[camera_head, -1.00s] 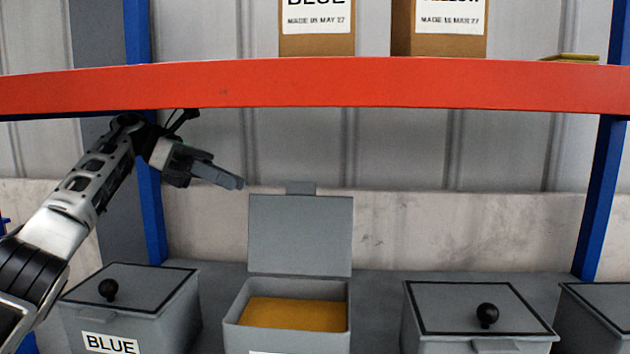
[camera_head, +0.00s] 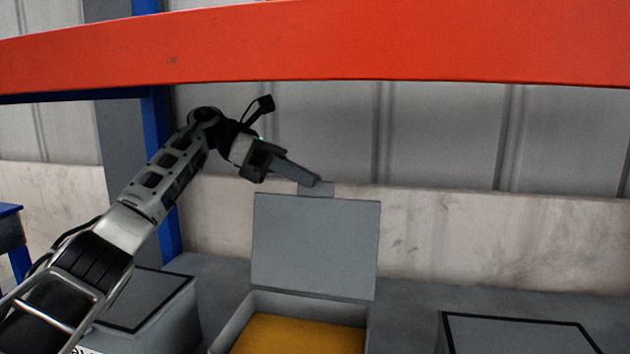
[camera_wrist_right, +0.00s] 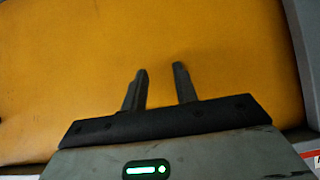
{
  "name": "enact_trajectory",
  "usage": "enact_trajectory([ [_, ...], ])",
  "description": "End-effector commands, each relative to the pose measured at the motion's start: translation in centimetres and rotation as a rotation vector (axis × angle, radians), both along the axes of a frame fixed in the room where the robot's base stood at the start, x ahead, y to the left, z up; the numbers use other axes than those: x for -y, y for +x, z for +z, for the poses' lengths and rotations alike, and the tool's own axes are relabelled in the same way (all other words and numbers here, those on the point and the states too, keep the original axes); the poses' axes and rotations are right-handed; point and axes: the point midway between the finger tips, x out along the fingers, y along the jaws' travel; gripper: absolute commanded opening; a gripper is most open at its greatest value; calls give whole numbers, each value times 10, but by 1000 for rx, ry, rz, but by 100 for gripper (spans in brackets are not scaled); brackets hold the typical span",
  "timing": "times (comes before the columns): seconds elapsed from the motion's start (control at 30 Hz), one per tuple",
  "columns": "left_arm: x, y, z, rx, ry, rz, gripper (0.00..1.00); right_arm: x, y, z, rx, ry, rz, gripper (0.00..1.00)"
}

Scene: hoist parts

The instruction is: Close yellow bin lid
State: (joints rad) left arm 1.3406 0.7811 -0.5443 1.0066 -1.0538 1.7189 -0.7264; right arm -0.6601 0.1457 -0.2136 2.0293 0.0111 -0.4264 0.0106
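The open bin (camera_head: 235,318) is grey with a flat yellow-orange surface (camera_head: 300,335) inside. Its grey lid (camera_head: 315,245) stands upright at the back, with a small tab (camera_head: 318,189) on its top edge. My left gripper (camera_head: 318,181) is at that tab, above the lid; I cannot tell whether it touches it. Its fingers overlap in this view, so their opening is unclear. My right gripper (camera_wrist_right: 160,68) shows only in the right wrist view. Its fingers are apart with nothing between them, in front of a yellow-orange surface (camera_wrist_right: 225,55).
A red shelf beam (camera_head: 340,45) crosses above my left arm. A closed grey bin (camera_head: 160,300) stands at left, partly behind my arm, and another (camera_head: 515,335) at right. A blue post (camera_head: 160,140) stands behind my left forearm.

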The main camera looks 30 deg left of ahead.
Motion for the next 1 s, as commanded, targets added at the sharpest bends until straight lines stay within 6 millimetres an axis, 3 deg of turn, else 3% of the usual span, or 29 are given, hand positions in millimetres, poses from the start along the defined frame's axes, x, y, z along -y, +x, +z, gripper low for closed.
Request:
enact_trajectory([
  [0.2, 19, 3, -7, -1, 1, 0, 29, 0, 0, 1, -1, -1, -1, 29],
  [0.47, 20, 3, -8, -1, 0, 1, 29, 0, 0, 1, 0, -1, -1, 29],
  [0.5, 20, 3, -8, -1, 0, 1, 26, 0, 0, 1, 0, -1, -1, 29],
  [0.6, 20, 3, -8, -1, 0, 0, 0, 0, 0, 1, 0, -1, -1, 29],
  [1.0, 26, 2, -8, 32, 9, -8, 0, 0, 0, -3, -1, 0, 0, 29],
])
